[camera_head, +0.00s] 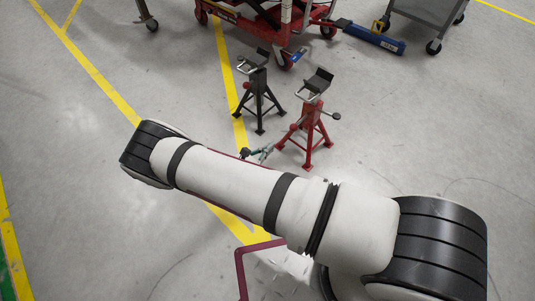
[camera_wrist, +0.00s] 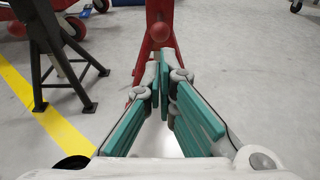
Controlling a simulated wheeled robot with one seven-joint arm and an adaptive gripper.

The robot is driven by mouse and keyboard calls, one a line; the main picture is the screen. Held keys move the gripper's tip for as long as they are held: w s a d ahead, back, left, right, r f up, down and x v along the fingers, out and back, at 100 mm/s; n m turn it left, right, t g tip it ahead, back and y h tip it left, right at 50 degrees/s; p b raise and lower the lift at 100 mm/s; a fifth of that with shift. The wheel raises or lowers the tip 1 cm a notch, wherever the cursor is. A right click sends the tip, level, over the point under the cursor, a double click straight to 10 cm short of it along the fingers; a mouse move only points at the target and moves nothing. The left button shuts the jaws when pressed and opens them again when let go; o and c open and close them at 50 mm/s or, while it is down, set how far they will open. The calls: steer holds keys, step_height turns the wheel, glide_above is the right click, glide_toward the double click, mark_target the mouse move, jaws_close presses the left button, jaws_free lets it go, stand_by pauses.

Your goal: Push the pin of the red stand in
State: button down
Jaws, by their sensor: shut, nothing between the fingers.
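The red stand (camera_head: 311,125) stands upright on the floor at upper centre in the head view, with a black saddle on top. In the wrist view, the red stand (camera_wrist: 144,68) is straight ahead, with a red ball-ended pin (camera_wrist: 160,32) facing the camera above the fingertips. My gripper (camera_wrist: 160,68) is shut and empty, its teal-padded fingers meeting in front of the stand. It also shows in the head view (camera_head: 262,153), left of the stand's legs. I cannot tell whether the fingertips touch the stand.
A black stand (camera_head: 259,91) is close on the left of the red one. A red lift cart (camera_head: 267,20) with a blue-ended handle is behind them, and a grey trolley (camera_head: 428,22) is at the back right. Floor to the right is clear.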

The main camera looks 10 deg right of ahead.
mark_target(291, 130)
steer(key=b+x, duration=0.1)
steer(key=x, duration=0.8)
steer(key=shift+w+d+f, duration=0.2)
steer(key=shift+d, duration=0.1)
steer(key=shift+d, duration=0.1)
stand_by(0.9)
steer(key=shift+r+x, duration=0.15)
steer(key=shift+x, duration=0.7)
steer(key=shift+r+x, duration=0.2)
steer(key=shift+x, duration=0.65)
steer(key=shift+r+x, duration=0.15)
steer(key=shift+x, duration=0.7)
steer(key=p+v, duration=0.1)
steer(key=v, duration=0.9)
steer(key=shift+s+a+f, duration=0.15)
steer(key=shift+s+a, duration=0.05)
steer(key=shift+a, duration=0.2)
